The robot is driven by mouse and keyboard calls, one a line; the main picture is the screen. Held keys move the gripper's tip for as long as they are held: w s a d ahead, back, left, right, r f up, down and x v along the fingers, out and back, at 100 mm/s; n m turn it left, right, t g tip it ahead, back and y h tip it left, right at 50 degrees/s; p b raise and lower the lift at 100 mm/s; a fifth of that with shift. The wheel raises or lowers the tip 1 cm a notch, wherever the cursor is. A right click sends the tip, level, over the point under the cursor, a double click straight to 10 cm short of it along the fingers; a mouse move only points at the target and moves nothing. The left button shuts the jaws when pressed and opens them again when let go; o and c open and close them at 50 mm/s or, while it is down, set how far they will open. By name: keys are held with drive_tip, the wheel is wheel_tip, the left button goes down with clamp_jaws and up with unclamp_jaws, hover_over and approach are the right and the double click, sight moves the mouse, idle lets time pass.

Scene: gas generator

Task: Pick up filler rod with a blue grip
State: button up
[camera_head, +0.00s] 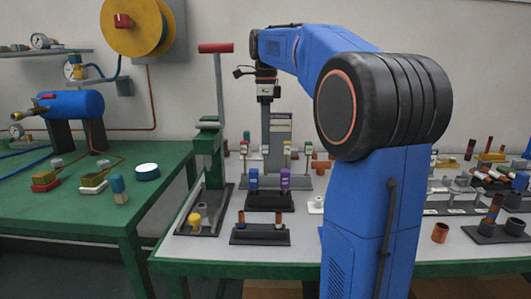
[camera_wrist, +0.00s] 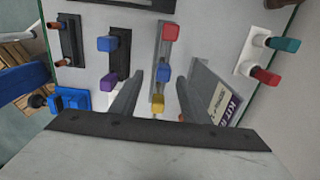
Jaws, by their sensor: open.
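My gripper (camera_wrist: 158,86) is open and empty, pointing down; in the head view it hangs (camera_head: 265,92) above the back of the white-topped bench. In the wrist view a blue grip (camera_wrist: 162,72) stands in a grey holder (camera_wrist: 158,53), between a red grip (camera_wrist: 170,32) and a yellow grip (camera_wrist: 157,103), and appears between my fingers. Another blue grip (camera_wrist: 107,43) shares a black holder (camera_wrist: 121,62) with a purple grip (camera_wrist: 108,80); that blue grip also appears in the head view (camera_head: 252,179). Any rods below the grips are mostly hidden from above.
A grey kit panel (camera_wrist: 212,92) stands close right of my fingers. A white holder (camera_wrist: 250,52) with teal and red grips is farther right. A green press (camera_head: 209,140) with a red handle stands left on the bench. A green table (camera_head: 125,190) is at the left.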

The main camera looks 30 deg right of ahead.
drive_tip(key=shift+w+d+f, duration=0.1)
drive_tip(key=shift+w+f, duration=0.05)
drive_tip(key=shift+f, duration=1.15)
drive_tip(key=shift+w+f, duration=0.15)
drive_tip(key=shift+f, duration=1.15)
drive_tip(key=c, duration=1)
